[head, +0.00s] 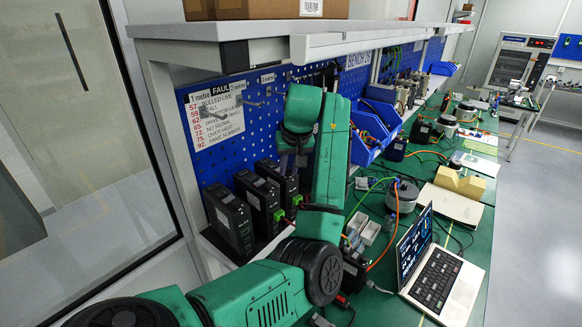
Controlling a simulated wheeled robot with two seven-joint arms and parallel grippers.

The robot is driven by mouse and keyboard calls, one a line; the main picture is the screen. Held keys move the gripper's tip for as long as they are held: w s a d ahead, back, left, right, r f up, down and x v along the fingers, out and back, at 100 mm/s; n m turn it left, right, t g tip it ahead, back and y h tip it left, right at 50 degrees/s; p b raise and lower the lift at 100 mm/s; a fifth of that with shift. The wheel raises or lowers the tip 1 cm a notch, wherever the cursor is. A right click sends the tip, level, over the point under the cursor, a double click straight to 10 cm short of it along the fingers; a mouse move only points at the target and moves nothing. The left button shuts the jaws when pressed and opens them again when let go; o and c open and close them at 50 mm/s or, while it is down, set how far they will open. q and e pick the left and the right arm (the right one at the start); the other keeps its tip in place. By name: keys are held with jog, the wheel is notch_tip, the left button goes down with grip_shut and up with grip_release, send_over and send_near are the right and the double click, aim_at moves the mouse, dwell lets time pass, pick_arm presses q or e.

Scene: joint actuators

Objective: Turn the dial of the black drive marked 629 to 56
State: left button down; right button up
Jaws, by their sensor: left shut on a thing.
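Three black drives stand in a row below the blue pegboard: a near one (230,223), a middle one (259,203) and a far one (277,178). Their markings are too small to read, so I cannot tell which is 629. My left gripper (293,168) points down at the far drive, at the end of my green arm. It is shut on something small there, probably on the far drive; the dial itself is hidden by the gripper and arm. My right gripper is not in view.
A shelf (250,30) with a cardboard box (265,9) overhangs the drives. A fault-code sheet (213,115) hangs on the pegboard.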

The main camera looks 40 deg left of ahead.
pick_arm(q)
jog(key=m, duration=0.1)
jog(key=m+t, duration=0.1)
jog(key=m, duration=0.1)
jog(key=m+h, duration=0.1)
jog(key=shift+s+a, duration=0.2)
jog(key=shift+a, duration=0.05)
jog(key=m+h, duration=0.1)
jog(key=m, duration=0.1)
jog(key=m+t, duration=0.1)
jog(key=m, duration=0.1)
jog(key=shift+a+m+h, duration=0.2)
jog(key=shift+m+h, duration=0.1)
jog(key=shift+h, duration=0.1)
jog(key=shift+s, duration=0.1)
jog(key=c, duration=0.7)
grip_release()
